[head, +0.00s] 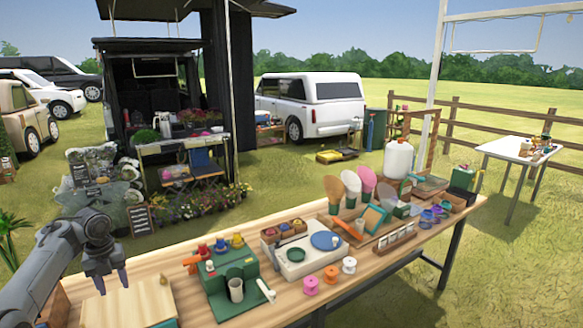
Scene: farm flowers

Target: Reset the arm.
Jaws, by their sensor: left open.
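My left gripper (106,277) hangs above the left end of the wooden table, fingers pointing down. It is open and nothing shows between its fingers. Its arm comes in from the left edge of the head view. Below it a pale wooden board or box (130,306) lies at the table's front left. My right gripper is not in view.
On the wooden table (410,247), a green box with a grey cup (236,290) stands right of my left gripper. Beyond it are a white tray (300,252), spools (311,285), brushes (334,188) and a white jug (398,158). A white side table (500,149) stands apart at right.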

